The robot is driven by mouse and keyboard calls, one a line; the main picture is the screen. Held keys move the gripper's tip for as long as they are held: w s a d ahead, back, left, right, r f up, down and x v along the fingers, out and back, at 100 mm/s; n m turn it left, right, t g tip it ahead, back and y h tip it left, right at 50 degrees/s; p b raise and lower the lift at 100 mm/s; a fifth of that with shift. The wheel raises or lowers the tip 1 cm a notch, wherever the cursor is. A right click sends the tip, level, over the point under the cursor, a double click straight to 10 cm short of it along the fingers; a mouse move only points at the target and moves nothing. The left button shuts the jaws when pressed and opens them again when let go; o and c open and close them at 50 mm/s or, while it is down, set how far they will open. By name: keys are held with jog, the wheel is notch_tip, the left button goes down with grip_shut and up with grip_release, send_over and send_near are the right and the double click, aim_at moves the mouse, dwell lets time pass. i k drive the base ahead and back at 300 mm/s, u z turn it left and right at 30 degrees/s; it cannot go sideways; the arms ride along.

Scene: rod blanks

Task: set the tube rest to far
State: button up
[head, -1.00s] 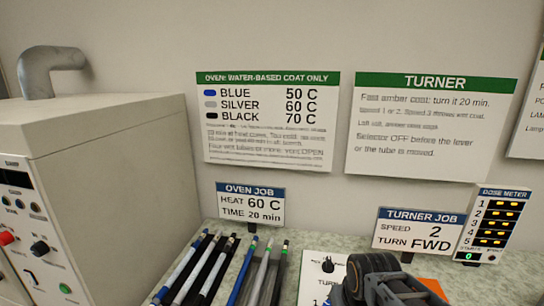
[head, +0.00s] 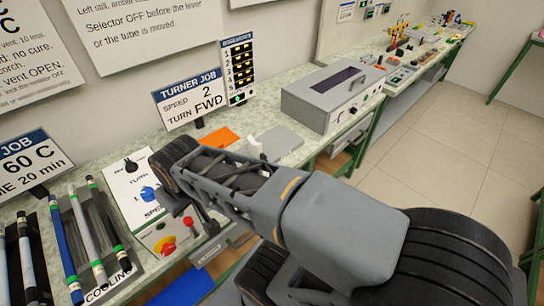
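The turner's white control panel (head: 120,190) is at the left, with a black knob (head: 130,165) and a blue knob (head: 148,193). On its front are a red button on yellow (head: 165,246) and a red-tipped lever (head: 188,222). My arm crosses the picture from the lower right and covers much of the turner. I cannot make out the tube rest or its setting. A small white piece (head: 254,148) shows just behind my arm; I cannot tell what it is. My gripper's fingers do not show.
A rack (head: 110,283) marked COOLING holds several tubes at the left. The Turner Job card (head: 190,97) reads speed 2, FWD. An orange pad (head: 222,138), a grey pad (head: 280,140) and a grey box with a dark window (head: 330,98) are on the bench. Floor is clear at the right.

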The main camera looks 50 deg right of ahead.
aim_at(254, 148)
jog(key=u, duration=0.1)
jog(key=k, duration=0.25)
jog(key=z, duration=1)
jog(key=i, duration=0.3)
jog(key=z, duration=1)
jog(key=k, duration=0.4)
jog(key=u, duration=0.8)
jog(key=i, duration=0.25)
jog(key=z, duration=0.05)
